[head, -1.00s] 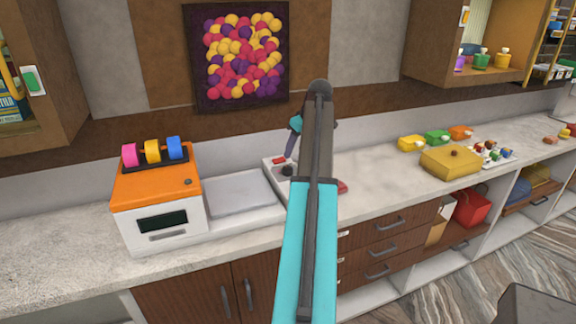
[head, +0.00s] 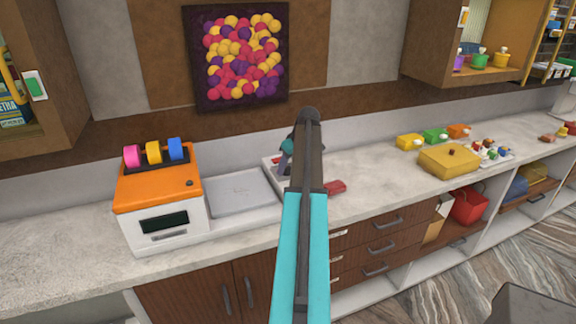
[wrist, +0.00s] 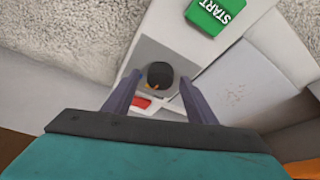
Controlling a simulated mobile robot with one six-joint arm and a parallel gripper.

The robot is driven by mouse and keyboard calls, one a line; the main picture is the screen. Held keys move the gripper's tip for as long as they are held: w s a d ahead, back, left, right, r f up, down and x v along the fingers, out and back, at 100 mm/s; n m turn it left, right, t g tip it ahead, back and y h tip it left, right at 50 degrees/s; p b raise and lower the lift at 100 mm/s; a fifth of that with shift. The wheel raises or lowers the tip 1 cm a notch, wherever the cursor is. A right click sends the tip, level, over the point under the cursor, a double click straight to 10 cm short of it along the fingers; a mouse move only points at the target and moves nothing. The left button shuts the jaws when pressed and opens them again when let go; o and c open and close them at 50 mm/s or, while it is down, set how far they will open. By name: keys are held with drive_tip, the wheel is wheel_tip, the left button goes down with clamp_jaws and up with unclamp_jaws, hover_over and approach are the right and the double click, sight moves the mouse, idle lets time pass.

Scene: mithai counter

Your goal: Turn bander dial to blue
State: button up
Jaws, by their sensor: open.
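The bander (head: 160,205) is a white machine with an orange top and pink, yellow and blue rolls, at the left of the counter in the head view. In the wrist view its dial (wrist: 160,72) is a round dark knob on a grey plate, with a small yellow mark near its lower edge. A red patch (wrist: 142,103) lies below it, partly covered by a finger. My gripper (wrist: 160,78) is open, with one finger on either side of the dial; contact cannot be told. In the head view my arm hides the dial, and my gripper (head: 285,166) shows only partly.
A green START block (wrist: 212,14) lies beside the grey plate. The bander's flat grey tray (head: 240,192) is left of my arm. A red block (head: 335,187) is just right of it. A yellow box (head: 448,160) and small coloured items stand farther right on the counter.

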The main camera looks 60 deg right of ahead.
drive_tip(key=c, duration=1.1)
drive_tip(key=shift+o, duration=0.2)
drive_tip(key=shift+m+h, duration=0.3)
drive_tip(key=shift+m, duration=0.3)
drive_tip(key=m+h+b, duration=0.1)
drive_tip(key=m, duration=0.2)
drive_tip(key=shift+w+a, duration=0.1)
drive_tip(key=shift+a, duration=0.1)
drive_tip(key=shift+w+m+g+h+b, duration=0.1)
drive_tip(key=shift+m+g+h+b, duration=0.3)
drive_tip(key=shift+m, duration=0.75)
drive_tip(key=shift+m+g+h+b, duration=0.25)
drive_tip(key=shift+m+g, duration=0.25)
drive_tip(key=shift+m, duration=0.65)
drive_tip(key=o, duration=1.1)
drive_tip(key=shift+c, duration=0.2)
